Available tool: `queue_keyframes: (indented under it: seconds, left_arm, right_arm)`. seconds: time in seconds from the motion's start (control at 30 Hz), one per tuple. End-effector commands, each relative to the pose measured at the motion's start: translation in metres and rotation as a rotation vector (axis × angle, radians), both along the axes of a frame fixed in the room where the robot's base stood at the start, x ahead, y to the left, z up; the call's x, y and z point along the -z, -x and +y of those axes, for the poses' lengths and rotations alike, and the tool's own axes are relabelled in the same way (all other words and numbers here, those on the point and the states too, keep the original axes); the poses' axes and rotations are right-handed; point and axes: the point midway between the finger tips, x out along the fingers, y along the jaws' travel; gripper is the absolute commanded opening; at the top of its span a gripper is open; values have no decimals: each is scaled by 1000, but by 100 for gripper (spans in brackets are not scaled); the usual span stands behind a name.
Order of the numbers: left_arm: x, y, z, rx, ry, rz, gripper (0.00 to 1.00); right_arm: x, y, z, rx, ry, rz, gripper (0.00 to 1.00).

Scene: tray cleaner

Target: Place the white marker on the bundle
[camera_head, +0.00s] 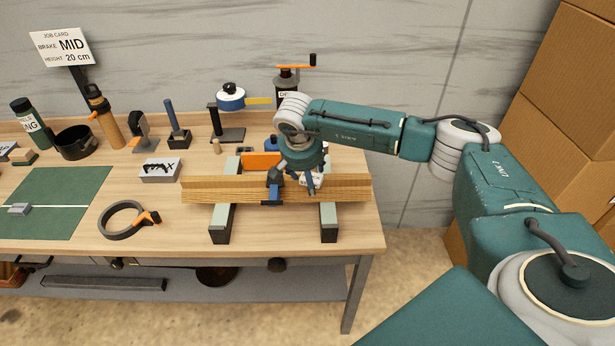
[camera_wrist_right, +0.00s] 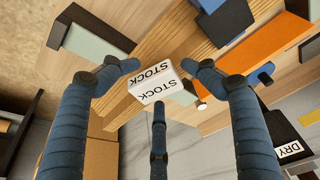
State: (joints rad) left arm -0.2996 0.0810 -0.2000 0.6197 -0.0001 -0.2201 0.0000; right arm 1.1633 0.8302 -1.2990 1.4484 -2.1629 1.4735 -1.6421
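The white marker (camera_wrist_right: 157,83) is a small white block lettered STOCK, over the upper face of the bundle in the right wrist view. The bundle (camera_head: 215,190) is a long stack of light wooden strips lying across two supports on the bench; it also shows in the wrist view (camera_wrist_right: 112,112). My right gripper (camera_head: 300,183) is low over the bundle, right of its middle. Its three blue fingers (camera_wrist_right: 165,67) are spread around the marker, with a small gap visible at the right finger. Whether the marker touches the bundle is hard to tell. My left gripper is not in view.
A dark blue piece (camera_head: 272,188) sits on the bundle just left of my right gripper. An orange block (camera_head: 262,160) stands behind it. Pale green-topped supports (camera_head: 222,218) hold the bundle. A strap ring (camera_head: 122,220) and green mat (camera_head: 60,200) lie left. Cardboard boxes (camera_head: 560,90) stand right.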

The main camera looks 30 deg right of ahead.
Motion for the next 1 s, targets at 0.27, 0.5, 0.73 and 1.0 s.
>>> queue_keyframes:
  seconds: [0.27,0.5,0.73,1.0]
  left_arm:
    - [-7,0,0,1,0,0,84]
    - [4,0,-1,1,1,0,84]
    - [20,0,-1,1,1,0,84]
    - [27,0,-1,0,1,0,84]
  right_arm:
    - [-5,3,-3,3,7,10,60]
    - [-41,7,6,0,4,-2,60]
    - [-91,17,20,0,3,-3,60]
    - [-123,24,28,1,4,0,60]
